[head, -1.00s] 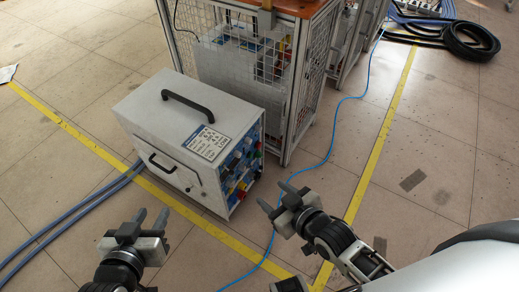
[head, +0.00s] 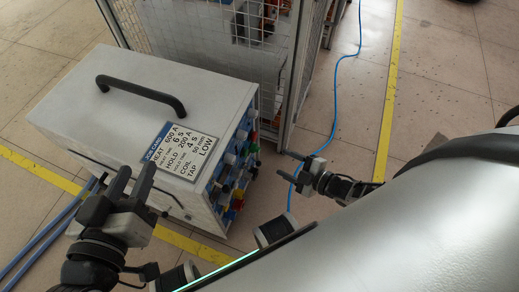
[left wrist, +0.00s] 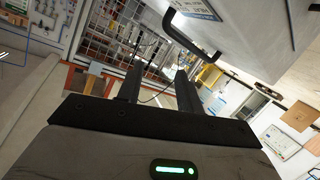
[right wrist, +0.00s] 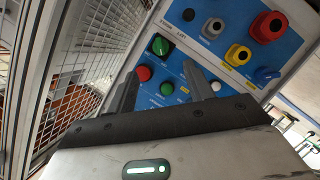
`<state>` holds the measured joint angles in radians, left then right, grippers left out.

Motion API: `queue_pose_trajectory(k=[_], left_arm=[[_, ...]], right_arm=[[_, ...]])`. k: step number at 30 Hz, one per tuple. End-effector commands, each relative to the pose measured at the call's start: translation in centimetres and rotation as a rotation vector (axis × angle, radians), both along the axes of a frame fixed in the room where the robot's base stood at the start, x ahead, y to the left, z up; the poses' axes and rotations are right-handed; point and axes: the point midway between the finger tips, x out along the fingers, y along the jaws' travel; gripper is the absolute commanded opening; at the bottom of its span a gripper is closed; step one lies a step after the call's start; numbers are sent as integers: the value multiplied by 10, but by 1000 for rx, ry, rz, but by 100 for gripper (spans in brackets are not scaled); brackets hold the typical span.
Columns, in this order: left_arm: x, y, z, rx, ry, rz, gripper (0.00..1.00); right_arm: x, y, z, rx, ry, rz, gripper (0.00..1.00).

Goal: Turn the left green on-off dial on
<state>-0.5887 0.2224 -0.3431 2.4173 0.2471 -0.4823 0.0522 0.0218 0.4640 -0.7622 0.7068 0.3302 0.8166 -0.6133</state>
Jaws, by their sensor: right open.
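The heater is a grey box (head: 75,115) with a black top handle and a blue control panel (head: 243,128) on its right side, seen at a steep angle in the head view. In the right wrist view, a round green dial (right wrist: 160,45) sits on the blue panel, just beyond my fingertips. My right gripper (head: 288,165) is open and empty, pointing at the panel with a gap to it; its spread fingers also show in the right wrist view (right wrist: 162,70). My left gripper (head: 134,169) is open and empty, in front of the heater's near side.
A red button (right wrist: 143,73), a green button (right wrist: 167,88) and a white button (right wrist: 215,86) lie near the fingers. Yellow and red sockets (right wrist: 268,27) are further right. A wire mesh cage (head: 270,60) stands behind the heater. A blue cable (head: 334,110) runs over the floor.

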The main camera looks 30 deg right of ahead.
Motion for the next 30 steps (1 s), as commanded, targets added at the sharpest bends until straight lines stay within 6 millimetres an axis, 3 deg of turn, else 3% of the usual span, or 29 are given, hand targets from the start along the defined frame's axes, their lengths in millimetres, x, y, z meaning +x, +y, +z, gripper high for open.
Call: queue_pose_trajectory(k=[9,15,28,29,30], left_arm=[[2,-8,3,-148,-25,-9,36],[2,-10,9,-219,-36,-18,36],[2,-11,14,-251,-41,-23,36],[2,-11,14,-251,-41,-23,36],[2,-11,14,-251,-41,-23,36]], right_arm=[[61,30,-23,1,-2,1,52],[85,41,-30,2,1,-1,52],[94,46,-30,1,3,0,52],[94,45,-30,1,3,0,50],[94,45,-30,1,2,-1,38]])
